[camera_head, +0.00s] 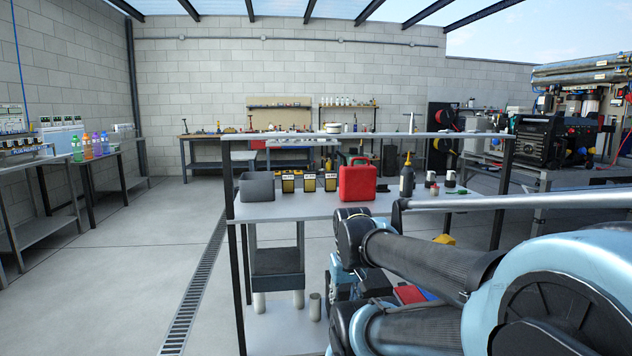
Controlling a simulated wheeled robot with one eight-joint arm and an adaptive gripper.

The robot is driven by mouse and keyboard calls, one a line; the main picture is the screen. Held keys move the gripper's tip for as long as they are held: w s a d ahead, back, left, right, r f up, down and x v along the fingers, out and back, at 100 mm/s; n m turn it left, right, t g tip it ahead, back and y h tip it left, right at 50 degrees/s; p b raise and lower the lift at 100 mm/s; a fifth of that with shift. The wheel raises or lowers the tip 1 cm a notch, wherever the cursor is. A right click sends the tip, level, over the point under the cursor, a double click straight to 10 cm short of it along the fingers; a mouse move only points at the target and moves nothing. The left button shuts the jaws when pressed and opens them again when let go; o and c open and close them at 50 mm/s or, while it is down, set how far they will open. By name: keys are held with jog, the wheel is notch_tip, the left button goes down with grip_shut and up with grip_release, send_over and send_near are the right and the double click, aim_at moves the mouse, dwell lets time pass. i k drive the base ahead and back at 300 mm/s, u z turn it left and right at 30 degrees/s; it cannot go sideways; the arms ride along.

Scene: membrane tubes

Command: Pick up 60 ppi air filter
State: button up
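I cannot pick out a 60 ppi air filter with certainty. On the upper board of the rack (310,211) stand several small black-and-yellow boxes with white labels: one at the left (288,182), one in the middle (309,183) and one at the right (330,182). Their lettering is too small to read. My arm's dark and light-blue links fill the lower right of the view, in front of the rack's right part. The gripper itself does not show.
A grey bin (257,187), a red case (357,182) and a dark bottle (407,180) share the board. A long pale bar (520,202) runs across the right. A bench with colored bottles (88,148) lines the left wall. The floor (130,260) at left is clear.

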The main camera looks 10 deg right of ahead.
aim_at(287, 179)
jog(key=z, duration=0.1)
jog(key=i, duration=1)
jog(key=u, duration=0.1)
